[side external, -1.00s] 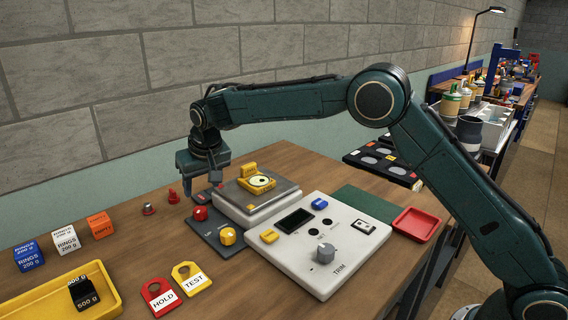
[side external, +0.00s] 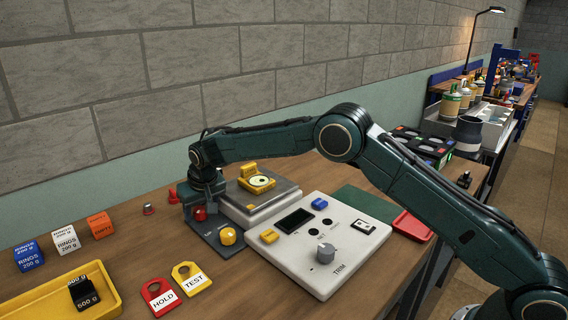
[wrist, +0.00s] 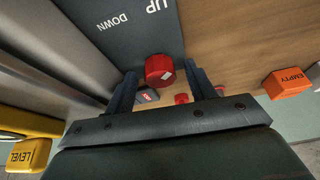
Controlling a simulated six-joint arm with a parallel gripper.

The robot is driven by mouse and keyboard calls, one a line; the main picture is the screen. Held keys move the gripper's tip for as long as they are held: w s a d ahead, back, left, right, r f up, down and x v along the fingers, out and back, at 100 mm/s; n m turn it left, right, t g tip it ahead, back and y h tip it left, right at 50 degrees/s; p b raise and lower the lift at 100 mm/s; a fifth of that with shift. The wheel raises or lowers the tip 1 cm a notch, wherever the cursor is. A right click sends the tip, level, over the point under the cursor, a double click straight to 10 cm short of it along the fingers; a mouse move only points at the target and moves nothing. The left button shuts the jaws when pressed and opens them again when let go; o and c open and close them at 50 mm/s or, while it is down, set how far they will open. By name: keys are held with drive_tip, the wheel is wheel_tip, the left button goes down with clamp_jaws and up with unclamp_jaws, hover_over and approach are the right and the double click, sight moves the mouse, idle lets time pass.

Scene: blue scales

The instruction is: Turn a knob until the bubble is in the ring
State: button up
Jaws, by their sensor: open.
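The red knob (side external: 199,213) stands on a dark plate (side external: 212,246) beside the scale; in the wrist view the knob (wrist: 159,70) lies between the fingertips, near the words UP and DOWN. My gripper (side external: 203,206) is low over it, open, with one finger on each side; I cannot tell whether either touches. The yellow knob (side external: 227,236) is on the same plate, nearer the camera. A yellow level (side external: 257,182) with a round pale vial sits on the scale's pan (side external: 262,199). Its bubble and ring are too small to read.
A white TRIM panel (side external: 346,262) with a grey knob stands right of the plate. Small red pieces (side external: 173,196) are close behind my gripper. Bare wood lies between.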

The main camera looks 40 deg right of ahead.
drive_tip(key=c, duration=1)
drive_tip(key=shift+o, duration=0.2)
drive_tip(key=shift+m, duration=0.5)
drive_tip(key=m+h, duration=0.1)
drive_tip(key=m, duration=0.1)
drive_tip(key=shift+a+m, duration=0.15)
drive_tip(key=shift+m, duration=0.25)
drive_tip(key=shift+w+m+g+h, duration=0.1)
drive_tip(key=shift+m+g+h, duration=0.2)
drive_tip(key=shift+m+h, duration=0.55)
drive_tip(key=shift+m, duration=0.85)
drive_tip(key=o, duration=1)
drive_tip(key=shift+c, duration=0.2)
